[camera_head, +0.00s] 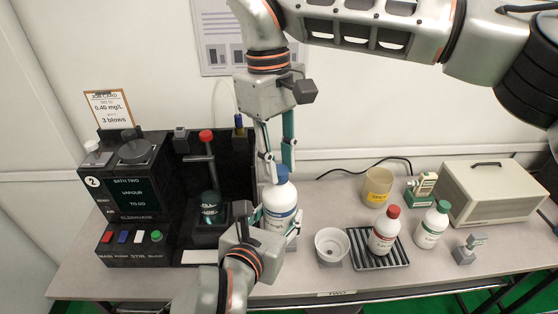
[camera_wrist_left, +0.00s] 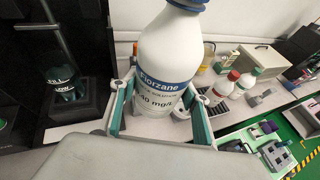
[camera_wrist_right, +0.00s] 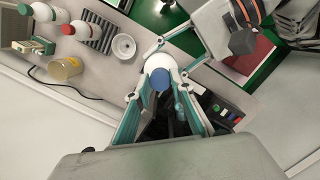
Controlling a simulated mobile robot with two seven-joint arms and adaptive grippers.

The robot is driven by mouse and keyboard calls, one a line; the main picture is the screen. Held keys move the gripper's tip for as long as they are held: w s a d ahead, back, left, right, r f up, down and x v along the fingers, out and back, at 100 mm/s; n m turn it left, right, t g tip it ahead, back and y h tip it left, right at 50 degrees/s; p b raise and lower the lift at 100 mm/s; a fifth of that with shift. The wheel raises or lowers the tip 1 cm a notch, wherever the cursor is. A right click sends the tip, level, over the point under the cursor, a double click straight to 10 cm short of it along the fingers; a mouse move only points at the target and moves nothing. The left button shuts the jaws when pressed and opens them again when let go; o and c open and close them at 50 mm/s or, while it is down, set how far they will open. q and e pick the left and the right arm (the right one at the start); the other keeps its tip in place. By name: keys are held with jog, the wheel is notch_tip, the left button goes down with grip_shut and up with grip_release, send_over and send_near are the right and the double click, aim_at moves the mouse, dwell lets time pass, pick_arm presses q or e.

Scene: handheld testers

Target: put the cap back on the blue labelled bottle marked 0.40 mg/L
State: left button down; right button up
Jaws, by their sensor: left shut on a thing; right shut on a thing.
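The blue labelled bottle (camera_head: 281,200) stands upright at the bench front, its label reading Florzane and 40 mg/L in the left wrist view (camera_wrist_left: 165,70). My left gripper (camera_head: 277,222) is shut around its body. The blue cap (camera_head: 278,174) is at the bottle's mouth; it also shows from above in the right wrist view (camera_wrist_right: 160,79). My right gripper (camera_head: 277,167) comes down from above and is shut on the cap, one finger each side. I cannot tell whether the cap is fully seated, as the fingers hide part of the neck.
A black tester (camera_head: 128,217) stands to the left. To the right are a white bowl (camera_head: 332,246), a red-capped bottle (camera_head: 384,232) on a ribbed rack (camera_head: 361,262), a green-capped bottle (camera_head: 431,227), a yellowish beaker (camera_head: 377,186) and a beige box (camera_head: 494,191).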

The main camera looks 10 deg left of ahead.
jog(key=shift+m, duration=1)
jog(key=o, duration=0.7)
jog(key=shift+c, duration=0.2)
jog(key=shift+r, duration=2.25)
jog(key=shift+c, duration=0.4)
